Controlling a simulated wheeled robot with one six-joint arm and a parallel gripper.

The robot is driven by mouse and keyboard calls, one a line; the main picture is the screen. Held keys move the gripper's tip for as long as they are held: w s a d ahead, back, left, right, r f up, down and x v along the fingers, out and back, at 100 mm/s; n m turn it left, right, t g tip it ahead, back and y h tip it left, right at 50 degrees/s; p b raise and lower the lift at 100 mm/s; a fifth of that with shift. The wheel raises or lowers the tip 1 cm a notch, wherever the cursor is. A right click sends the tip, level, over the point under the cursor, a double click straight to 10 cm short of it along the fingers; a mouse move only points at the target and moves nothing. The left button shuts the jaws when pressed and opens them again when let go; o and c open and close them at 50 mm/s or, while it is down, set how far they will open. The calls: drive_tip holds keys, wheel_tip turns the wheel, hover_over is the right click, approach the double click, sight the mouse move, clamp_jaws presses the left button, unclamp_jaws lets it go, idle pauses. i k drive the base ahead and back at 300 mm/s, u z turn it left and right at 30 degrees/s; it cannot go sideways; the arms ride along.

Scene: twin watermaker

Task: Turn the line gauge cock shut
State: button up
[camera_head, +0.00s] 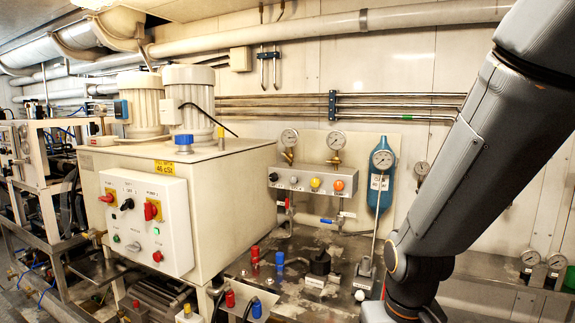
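No label marks the line gauge cock, and I cannot tell which fitting it is. Two round gauges, a left one (289,138) and a right one (336,140), stand on stems above a grey manifold box (300,178). The box carries a black knob (273,177), a yellow knob (315,183) and an orange knob (339,185). A small blue lever (326,221) lies roughly level below the box. Two more gauges, (530,258) and (556,262), are low at the right. My arm crosses the right side; my gripper is out of frame.
A cream tank with a control panel (150,222) fills the left middle. Red and blue fittings (255,253) and a black fitting (320,262) stand on the metal bench. Pipes run along the wall.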

sight(289, 157)
drive_tip(key=z, duration=0.1)
drive_tip(key=k, duration=0.4)
drive_tip(key=u, duration=1.3)
drive_tip(key=i, duration=1.3)
drive_tip(key=z, duration=0.45)
drive_tip(key=i, duration=0.6)
drive_tip(key=z, duration=0.5)
